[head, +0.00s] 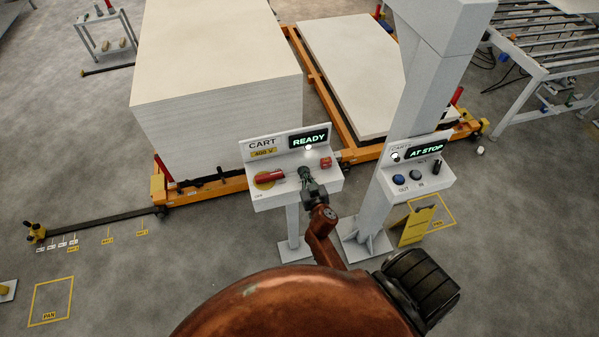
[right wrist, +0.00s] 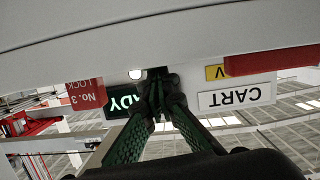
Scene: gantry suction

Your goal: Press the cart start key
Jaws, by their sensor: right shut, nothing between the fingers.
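The cart control panel (head: 285,190) is a white box on a post, marked CART and 400 V, with a green READY display (head: 308,140) and a lit white lamp below it. The right wrist view shows the panel upside down, with the closed green fingers (right wrist: 157,98) over a dark part. The start key is hidden or cannot be told apart there. My left gripper is out of view.
A second panel (head: 415,180) on the grey column (head: 420,90) reads AT STOP and has a blue button and dark switches. Behind stand a tall stack of white boards (head: 215,60) and an orange cart frame (head: 200,189).

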